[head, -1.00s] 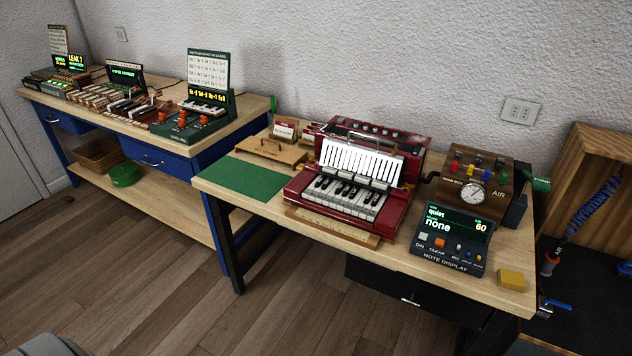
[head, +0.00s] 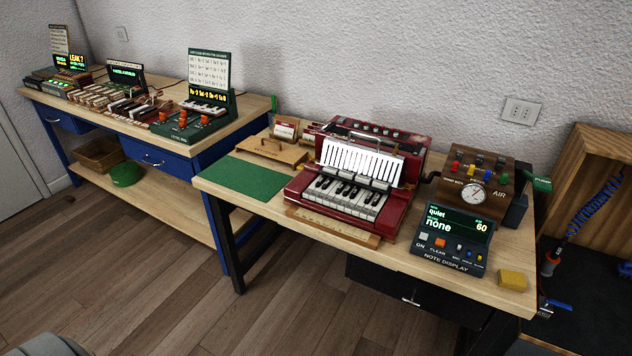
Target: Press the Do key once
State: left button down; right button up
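A red accordion-like keyboard instrument (head: 405,203) stands on the front wooden table, with a white pleated panel at its middle. Its short row of white and black keys (head: 343,198) faces me. I cannot tell from here which key is Do. A dark note display (head: 452,238) to its right reads "quiet", "none" and "60". Neither of my grippers is in the head view.
The front table (head: 400,262) also holds a green mat (head: 258,177), a wooden board with a handle (head: 270,150), a wooden air box with a gauge (head: 475,185) and a yellow block (head: 513,280). A blue-framed bench (head: 150,138) with several small keyboards stands behind at the left.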

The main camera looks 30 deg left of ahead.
jog(key=shift+d, duration=0.2)
dwell(0.5)
grip_shut()
jog(key=shift+a, duration=0.15)
dwell(1.0)
